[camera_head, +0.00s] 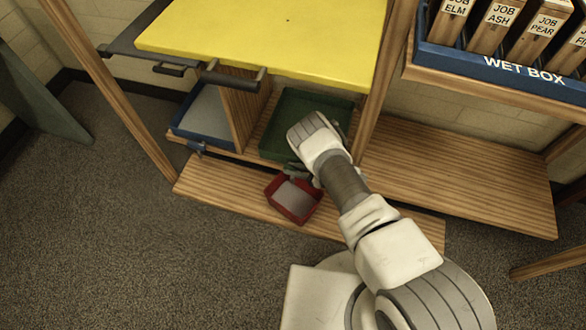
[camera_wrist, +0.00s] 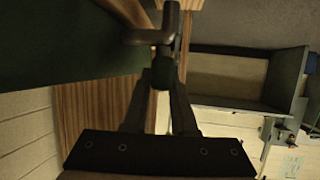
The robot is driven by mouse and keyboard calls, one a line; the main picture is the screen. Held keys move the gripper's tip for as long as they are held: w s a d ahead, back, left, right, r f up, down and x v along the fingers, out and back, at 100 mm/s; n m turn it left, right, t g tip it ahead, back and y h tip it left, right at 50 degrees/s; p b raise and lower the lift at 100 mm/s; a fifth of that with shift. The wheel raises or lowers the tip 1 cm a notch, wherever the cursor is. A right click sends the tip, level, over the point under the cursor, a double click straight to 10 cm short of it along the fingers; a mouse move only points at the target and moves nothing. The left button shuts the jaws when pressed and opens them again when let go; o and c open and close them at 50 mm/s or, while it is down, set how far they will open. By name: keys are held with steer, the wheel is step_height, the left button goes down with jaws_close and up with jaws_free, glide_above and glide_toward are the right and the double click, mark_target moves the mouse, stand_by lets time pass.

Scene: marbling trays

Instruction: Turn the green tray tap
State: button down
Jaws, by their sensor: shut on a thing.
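The green tray (camera_head: 276,127) sits in the right bay of the low shelf under the yellow top. My arm covers its front right part. In the wrist view the green tray (camera_wrist: 55,45) fills the upper left. Its dark tap (camera_wrist: 160,37) shows as a bent pipe with a round-ended piece below it. My gripper (camera_wrist: 161,84) is closed on that lower piece of the tap, one finger on each side. In the head view my gripper (camera_head: 296,171) is at the tray's front edge, with the tap mostly hidden.
A red tray (camera_head: 271,186) with greyish contents stands on the lower board, just below my gripper. The blue tray (camera_head: 181,128), with its own tap (camera_head: 196,148), is left of a wooden divider (camera_head: 241,115). A wet box (camera_head: 480,62) stands upper right.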

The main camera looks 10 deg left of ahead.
steer(key=shift+w+a+r+n+g, duration=0.1)
steer(key=shift+w+n+g, duration=0.05)
steer(key=shift+n+g, duration=0.15)
steer(key=c, duration=0.7)
jaws_free()
steer(key=p+v, duration=0.1)
steer(key=v, duration=0.4)
steer(key=p+v, duration=0.2)
steer(key=v, duration=0.4)
steer(key=p+v, duration=0.2)
steer(key=v, duration=0.4)
steer(key=shift+d, duration=0.35)
steer(key=shift+f, duration=0.25)
steer(key=shift+c, duration=0.3)
